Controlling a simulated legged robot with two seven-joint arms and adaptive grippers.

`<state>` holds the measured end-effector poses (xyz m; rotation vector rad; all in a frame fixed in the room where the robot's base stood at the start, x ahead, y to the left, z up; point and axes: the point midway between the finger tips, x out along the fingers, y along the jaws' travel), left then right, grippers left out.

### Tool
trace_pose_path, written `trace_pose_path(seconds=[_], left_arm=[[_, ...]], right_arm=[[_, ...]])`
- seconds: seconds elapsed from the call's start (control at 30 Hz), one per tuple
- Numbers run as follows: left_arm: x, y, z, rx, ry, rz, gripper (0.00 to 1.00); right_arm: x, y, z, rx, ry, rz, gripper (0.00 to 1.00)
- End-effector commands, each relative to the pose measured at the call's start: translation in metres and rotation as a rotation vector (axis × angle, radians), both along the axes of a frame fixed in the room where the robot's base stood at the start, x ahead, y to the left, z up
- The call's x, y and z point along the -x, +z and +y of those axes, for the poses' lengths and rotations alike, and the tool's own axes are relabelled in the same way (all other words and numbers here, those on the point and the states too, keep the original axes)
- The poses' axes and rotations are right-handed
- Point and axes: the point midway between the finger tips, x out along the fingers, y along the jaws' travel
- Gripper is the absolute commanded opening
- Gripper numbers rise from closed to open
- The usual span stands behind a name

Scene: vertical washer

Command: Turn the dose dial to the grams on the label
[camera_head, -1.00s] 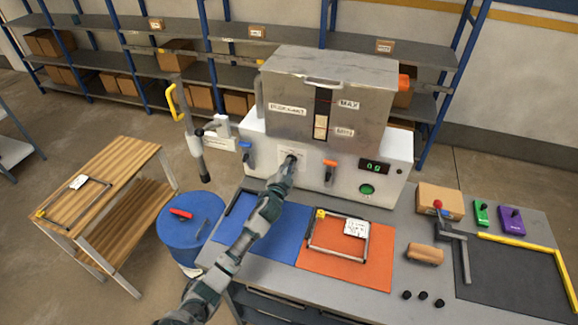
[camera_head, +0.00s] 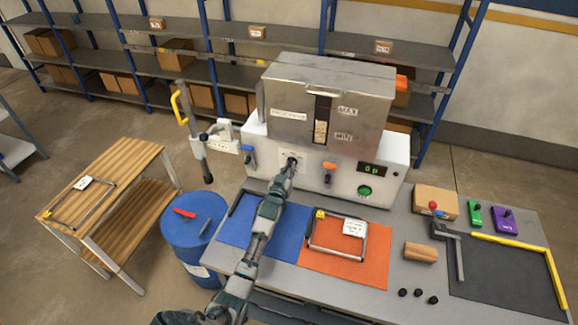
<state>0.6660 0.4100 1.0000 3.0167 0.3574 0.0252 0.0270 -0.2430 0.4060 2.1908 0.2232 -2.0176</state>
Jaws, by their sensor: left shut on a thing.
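The washer (camera_head: 318,105) stands at the back of the grey bench, a steel tank on a white base. My left gripper (camera_head: 291,163) is at the white front panel, over the dial area, and shut on what appears to be the dose dial, which it mostly hides. A small display (camera_head: 373,169) with green digits sits on the panel to the right; its digits are too small to read surely. A white label (camera_head: 355,228) lies on the frame (camera_head: 336,234) on the orange mat; its writing is too small to read. My right gripper is not in view.
An orange lever (camera_head: 329,171), a blue lever (camera_head: 248,154) and a green button (camera_head: 365,190) are on the panel. A blue mat (camera_head: 263,240) lies under my left arm. A blue drum (camera_head: 193,222) and wooden table (camera_head: 103,190) stand left of the bench.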

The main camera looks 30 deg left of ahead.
Motion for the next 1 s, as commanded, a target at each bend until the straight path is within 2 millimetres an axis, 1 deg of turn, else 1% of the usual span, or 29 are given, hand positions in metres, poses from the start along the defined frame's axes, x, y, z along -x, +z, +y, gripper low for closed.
trace_pose_path(seconds=[0.03, 0.5, 0.73, 1.0], left_arm=[[0.001, -0.008, -0.002, 0.05, -0.001, 0.011, 0.0], [0.001, -0.009, -0.003, 0.472, 0.001, -0.09, 0.0], [0.001, -0.01, -0.003, 0.628, 0.001, -0.127, 0.0], [0.001, -0.01, -0.003, 0.735, 0.0, -0.153, 0.0]], right_arm=[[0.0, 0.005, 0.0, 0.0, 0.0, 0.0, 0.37], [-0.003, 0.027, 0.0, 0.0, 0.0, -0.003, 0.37], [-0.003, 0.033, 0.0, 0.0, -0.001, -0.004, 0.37], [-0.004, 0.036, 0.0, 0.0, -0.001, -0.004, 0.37]])
